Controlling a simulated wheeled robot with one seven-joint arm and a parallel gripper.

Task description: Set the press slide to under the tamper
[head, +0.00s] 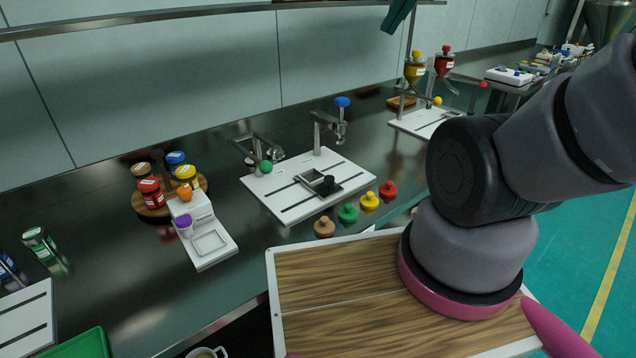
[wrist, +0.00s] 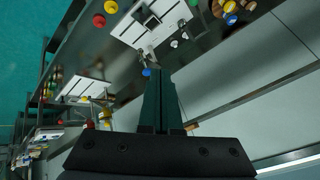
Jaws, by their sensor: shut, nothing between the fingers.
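The press has a white base plate (head: 290,205) with dark grooves. The press slide (head: 322,184), a metal frame with a black knob, sits toward the front right of the plate. The tamper (head: 341,132), topped by a blue knob (head: 342,102), hangs from a metal post behind the slide. The slide is in front of the tamper, not beneath it. My gripper (head: 397,15) shows partly at the head view's top edge, high above the counter and away from the press. In the wrist view my gripper (wrist: 158,75) is shut and empty, with the base plate (wrist: 178,14) beyond it.
A lever with a green knob (head: 266,167) stands at the press's left. Brown, green, yellow (head: 369,201) and red (head: 388,190) stoppers line its front right. A round jar rack (head: 150,210) and a white dispenser (head: 210,245) stand left. Funnels (head: 415,72) stand behind right.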

